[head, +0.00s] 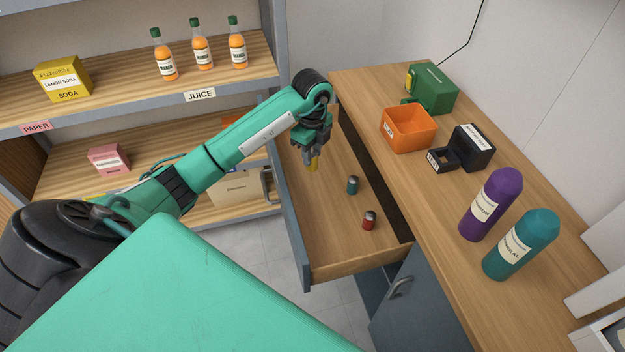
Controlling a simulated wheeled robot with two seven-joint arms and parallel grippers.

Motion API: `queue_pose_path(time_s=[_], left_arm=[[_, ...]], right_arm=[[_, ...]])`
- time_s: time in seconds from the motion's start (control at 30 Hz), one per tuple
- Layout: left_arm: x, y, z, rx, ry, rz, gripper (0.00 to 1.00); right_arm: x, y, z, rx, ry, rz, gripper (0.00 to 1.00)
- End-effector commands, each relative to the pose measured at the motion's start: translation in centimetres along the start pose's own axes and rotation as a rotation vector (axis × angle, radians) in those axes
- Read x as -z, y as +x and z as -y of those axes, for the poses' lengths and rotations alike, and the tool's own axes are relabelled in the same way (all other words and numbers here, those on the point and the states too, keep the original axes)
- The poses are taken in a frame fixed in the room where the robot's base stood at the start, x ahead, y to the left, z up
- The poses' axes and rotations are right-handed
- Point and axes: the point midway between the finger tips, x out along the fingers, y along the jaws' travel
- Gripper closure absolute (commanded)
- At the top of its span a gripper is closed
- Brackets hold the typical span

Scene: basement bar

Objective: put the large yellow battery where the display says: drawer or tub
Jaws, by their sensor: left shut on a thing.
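My left gripper (315,145) points down over the open drawer (345,266). It is shut on the large yellow battery (313,165), whose lower end shows below the fingers. The battery hangs above the far part of the drawer floor; I cannot tell how high. The orange tub (408,130) stands on the counter to the right of the drawer, with a small label on its front. A black device (472,147) with a white panel stands beside the tub and may be the display; its text is too small to read. My right gripper is out of view.
In the drawer lie a teal battery (353,185) and a red battery (369,220). On the counter (440,245) are a green box (433,88), a small black holder (441,159), a purple bottle (491,204) and a teal bottle (521,245). Shelves (120,105) stand on the left.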

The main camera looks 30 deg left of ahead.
Motion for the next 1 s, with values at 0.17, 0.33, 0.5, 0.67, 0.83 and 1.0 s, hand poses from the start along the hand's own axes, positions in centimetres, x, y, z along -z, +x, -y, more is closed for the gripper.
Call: queue_pose_path(time_s=[0.17, 0.33, 0.5, 0.67, 0.83, 1.0], left_arm=[[0.1, 4.5, -0.1, -0.004, -0.001, -0.002, 0.96], [0.0, 6.9, 0.0, -0.001, 0.000, -0.001, 0.96], [0.0, 8.0, 0.0, -0.001, 0.000, 0.000, 0.96], [0.0, 10.3, 0.0, -0.003, -0.001, -0.001, 0.96], [0.0, 11.7, 0.0, 0.000, 0.000, 0.000, 0.96], [0.0, 11.7, 0.0, 0.001, 0.000, 0.000, 0.96]], right_arm=[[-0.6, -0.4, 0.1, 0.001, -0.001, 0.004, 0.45], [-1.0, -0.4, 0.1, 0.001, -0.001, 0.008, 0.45], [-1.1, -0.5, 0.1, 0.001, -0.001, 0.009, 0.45], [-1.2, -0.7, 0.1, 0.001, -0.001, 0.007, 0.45], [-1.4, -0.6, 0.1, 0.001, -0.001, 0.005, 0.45], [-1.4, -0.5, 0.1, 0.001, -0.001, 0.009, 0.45]])
